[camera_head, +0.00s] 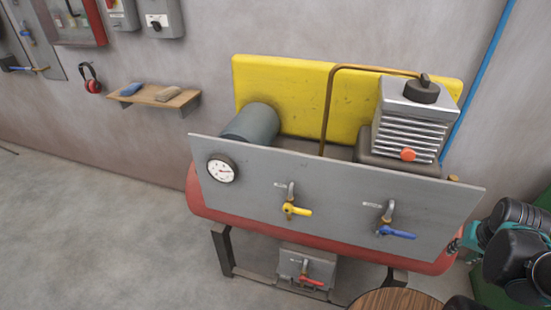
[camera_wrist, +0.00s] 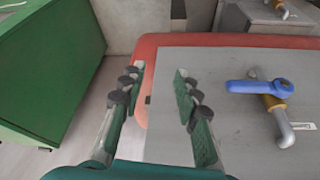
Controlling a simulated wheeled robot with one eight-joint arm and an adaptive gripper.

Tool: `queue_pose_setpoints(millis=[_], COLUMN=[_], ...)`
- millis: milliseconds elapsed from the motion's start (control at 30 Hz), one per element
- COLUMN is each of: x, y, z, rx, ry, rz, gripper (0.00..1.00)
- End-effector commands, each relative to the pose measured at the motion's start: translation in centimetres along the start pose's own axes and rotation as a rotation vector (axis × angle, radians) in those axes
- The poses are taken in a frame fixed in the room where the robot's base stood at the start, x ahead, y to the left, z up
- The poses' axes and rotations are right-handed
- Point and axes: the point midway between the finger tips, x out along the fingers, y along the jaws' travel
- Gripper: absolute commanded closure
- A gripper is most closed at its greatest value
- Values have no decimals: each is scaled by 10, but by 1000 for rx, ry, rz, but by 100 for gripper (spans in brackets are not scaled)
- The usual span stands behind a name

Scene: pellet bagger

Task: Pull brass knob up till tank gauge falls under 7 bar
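A small brass-coloured piece, which may be the brass knob (camera_head: 453,178), shows at the panel's top right edge, behind the grey panel (camera_head: 335,190). I cannot make it out in the wrist view. The round white gauge (camera_head: 221,168) is on the panel's left end; its needle is too small to read. My gripper (camera_wrist: 158,75) is open and empty, with the red tank's end (camera_wrist: 145,50) and the panel's edge beyond its fingers. In the head view my gripper is at the lower right, by the tank's right end, its fingers mostly hidden.
The panel carries a yellow-handled valve (camera_head: 296,210) and a blue-handled valve (camera_head: 396,233); a red-handled valve (camera_head: 312,281) sits below. A finned compressor head (camera_head: 412,120) and copper pipe (camera_head: 328,110) stand behind. A green cabinet (camera_wrist: 50,80) is close beside my gripper.

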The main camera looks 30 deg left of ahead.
Motion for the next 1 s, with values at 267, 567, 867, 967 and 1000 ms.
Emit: queue_pose_setpoints(millis=[267,567,867,967,1000], x=[0,0,0,0,0], y=[0,0,0,0,0], z=[0,0,0,0,0], rx=[0,0,0,0,0], ry=[0,0,0,0,0], rz=[0,0,0,0,0], gripper=[68,68,68,57,52])
